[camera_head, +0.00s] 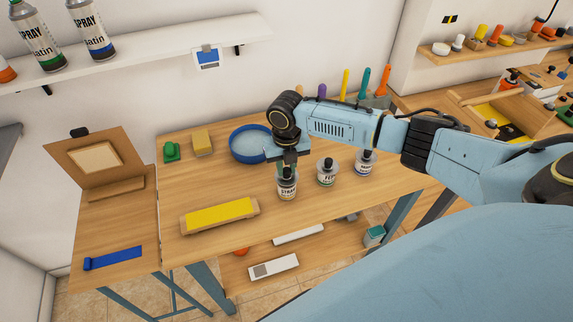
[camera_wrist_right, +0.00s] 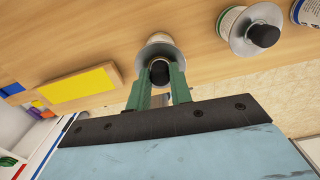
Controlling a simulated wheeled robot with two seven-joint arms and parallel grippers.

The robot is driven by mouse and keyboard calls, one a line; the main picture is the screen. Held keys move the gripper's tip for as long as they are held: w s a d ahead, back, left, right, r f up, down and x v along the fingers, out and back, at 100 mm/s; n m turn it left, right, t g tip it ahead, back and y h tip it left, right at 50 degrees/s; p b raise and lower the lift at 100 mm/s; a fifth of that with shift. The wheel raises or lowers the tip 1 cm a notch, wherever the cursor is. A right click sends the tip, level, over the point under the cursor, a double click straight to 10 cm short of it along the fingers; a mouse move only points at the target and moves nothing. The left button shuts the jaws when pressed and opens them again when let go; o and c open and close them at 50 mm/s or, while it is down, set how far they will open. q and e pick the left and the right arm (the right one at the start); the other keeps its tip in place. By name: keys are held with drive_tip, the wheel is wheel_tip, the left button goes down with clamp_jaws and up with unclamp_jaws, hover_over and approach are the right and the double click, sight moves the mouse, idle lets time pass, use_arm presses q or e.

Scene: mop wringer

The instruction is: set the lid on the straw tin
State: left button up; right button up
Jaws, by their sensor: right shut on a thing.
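The straw tin (camera_head: 287,190), a small tin with a pale label, stands near the front of the wooden bench. My right gripper (camera_head: 287,168) is directly above it, pointing down. In the right wrist view the green fingers of my right gripper (camera_wrist_right: 160,78) are shut on the black knob of the grey round lid (camera_wrist_right: 158,50). The lid is over the tin's mouth; I cannot tell whether it rests on the rim or is slightly above it. My left gripper is not in view.
Two more lidded tins, one marked fern (camera_head: 327,173) and another (camera_head: 365,163), stand to the right. A blue bowl (camera_head: 247,158) is behind left, and a yellow-topped wooden block (camera_head: 220,216) lies to the left. The bench's front edge is close to the tin.

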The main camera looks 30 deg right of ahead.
sight(286, 169)
drive_tip(key=shift+f, duration=0.6)
idle(1.0)
drive_tip(key=o, duration=1)
wheel_tip(286, 169, up, 5)
drive_tip(key=p, duration=0.4)
drive_tip(key=shift+r+p, duration=0.5)
drive_tip(key=shift+r, duration=0.55)
drive_tip(key=shift+f, duration=0.1)
